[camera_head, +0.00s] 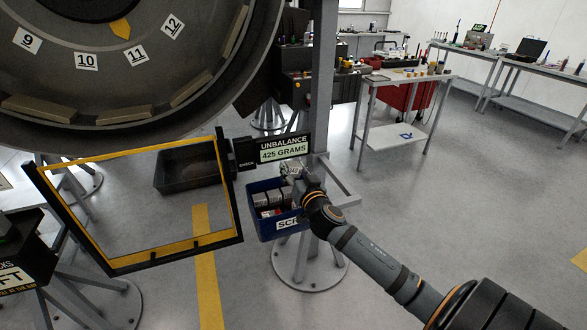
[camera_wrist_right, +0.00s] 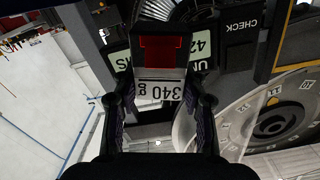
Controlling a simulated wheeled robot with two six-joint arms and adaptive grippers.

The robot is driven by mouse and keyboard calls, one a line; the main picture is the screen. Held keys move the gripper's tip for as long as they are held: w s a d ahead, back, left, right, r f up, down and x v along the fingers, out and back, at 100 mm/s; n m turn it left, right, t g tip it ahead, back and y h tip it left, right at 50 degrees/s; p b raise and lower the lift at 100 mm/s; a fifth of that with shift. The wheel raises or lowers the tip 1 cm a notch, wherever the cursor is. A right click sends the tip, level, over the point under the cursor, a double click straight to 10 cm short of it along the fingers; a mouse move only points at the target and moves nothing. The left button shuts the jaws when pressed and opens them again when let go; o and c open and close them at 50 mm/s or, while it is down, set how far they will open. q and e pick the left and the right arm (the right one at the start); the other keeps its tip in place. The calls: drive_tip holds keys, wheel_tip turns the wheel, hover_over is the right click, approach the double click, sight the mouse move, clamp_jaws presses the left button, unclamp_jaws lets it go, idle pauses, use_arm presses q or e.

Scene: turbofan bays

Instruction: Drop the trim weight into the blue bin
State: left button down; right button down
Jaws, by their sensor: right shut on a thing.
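My right gripper (camera_head: 291,172) reaches in from the lower right, above the blue bin (camera_head: 264,229) in the head view. In the head view the held weight is too small to make out clearly. The blue bin hangs by the stand's post, and several blocks lie in it. Its white label is partly hidden by my right arm. My left gripper is not in view.
A display reading UNBALANCE 425 GRAMS (camera_head: 284,149) sits just above the bin. A yellow-edged frame (camera_head: 240,222) stands left of it, with a black tray (camera_head: 170,187) behind. The large numbered fan rotor (camera_head: 100,95) fills the upper left. Workbenches stand farther back; floor at right is clear.

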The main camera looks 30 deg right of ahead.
drive_tip(key=shift+f, duration=0.7)
drive_tip(key=shift+r, duration=0.1)
drive_tip(key=c, duration=0.7)
unclamp_jaws()
drive_tip(key=shift+o, duration=0.2)
drive_tip(key=v, duration=1.2)
drive_tip(key=shift+s, duration=0.1)
drive_tip(key=shift+d, duration=0.1)
